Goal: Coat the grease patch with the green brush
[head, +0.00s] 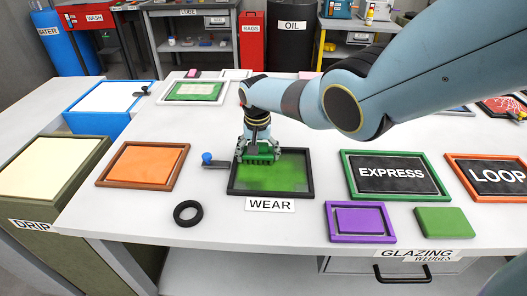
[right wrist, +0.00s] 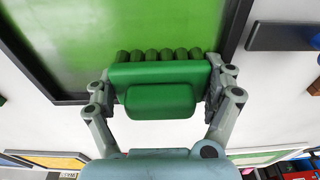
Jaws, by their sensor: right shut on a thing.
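My right gripper (head: 259,152) is shut on the green brush (head: 258,159), holding it at the back edge of the black-framed panel (head: 233,190) labelled WEAR. The panel's surface (head: 272,180) is green, with uneven lighter and darker areas. In the right wrist view, the brush (right wrist: 160,75) sits between both fingers (right wrist: 160,100), its row of bristle tufts toward the green surface (right wrist: 120,25). Whether the bristles touch the surface cannot be told. Nothing labelled grease shows; the green surface may be the patch. My left gripper is not in view.
A blue-knobbed lever (head: 207,159) stands left of the panel and a black ring (head: 187,213) lies at front left. An orange panel (head: 145,164), EXPRESS board (head: 395,174), purple frame (head: 360,222) and green block (head: 446,222) lie around. White table between them is bare.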

